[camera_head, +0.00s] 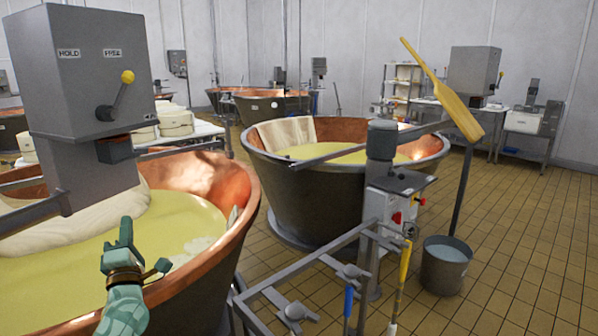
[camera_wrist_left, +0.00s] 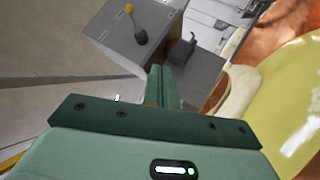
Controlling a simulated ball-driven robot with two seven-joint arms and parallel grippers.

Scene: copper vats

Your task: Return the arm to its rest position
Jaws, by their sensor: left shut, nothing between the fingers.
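My left gripper (camera_head: 124,240) is in the lower left of the head view, in front of the near copper vat (camera_head: 246,200). Its fingers are shut with nothing between them and point upward in the picture. The shut fingers also show in the left wrist view (camera_wrist_left: 161,86). Behind it, the vat holds yellowish liquid with a pale cloth at its left side. A grey box with HOLD and FREE labels (camera_head: 84,70) and a yellow-knobbed lever (camera_head: 120,92) hangs above the vat, up and left of the gripper. My right gripper is not in view.
A second copper vat (camera_head: 305,195) stands behind, with a control post (camera_head: 381,205) before it. A metal rail (camera_head: 300,262) runs right of my gripper. A bucket (camera_head: 445,265) and a yellow paddle (camera_head: 440,88) are farther right. The tiled floor at right is open.

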